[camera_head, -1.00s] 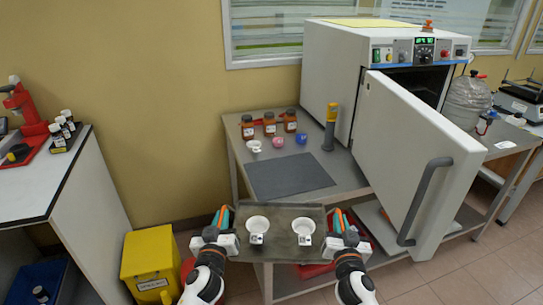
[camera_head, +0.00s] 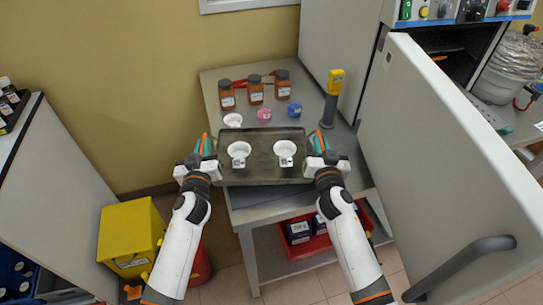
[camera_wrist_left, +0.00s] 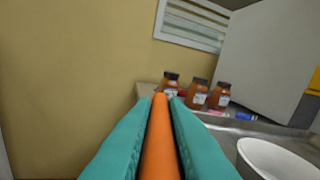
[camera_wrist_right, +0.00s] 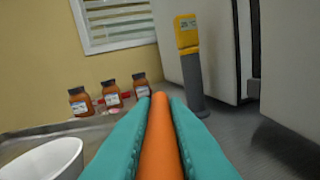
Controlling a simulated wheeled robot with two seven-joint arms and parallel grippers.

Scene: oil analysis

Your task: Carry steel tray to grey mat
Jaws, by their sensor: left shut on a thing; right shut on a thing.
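The dark steel tray (camera_head: 262,173) is held level between my two grippers, over the front part of the bench. Two white crucibles (camera_head: 240,149) (camera_head: 285,148) stand in it side by side. My left gripper (camera_head: 205,147) is shut at the tray's left end, and my right gripper (camera_head: 319,143) is shut at its right end. In each wrist view an orange bar (camera_wrist_left: 159,140) (camera_wrist_right: 159,140) lies between the teal fingers. I cannot tell whether the tray touches anything below.
The open oven door (camera_head: 440,160) closes off the right side.

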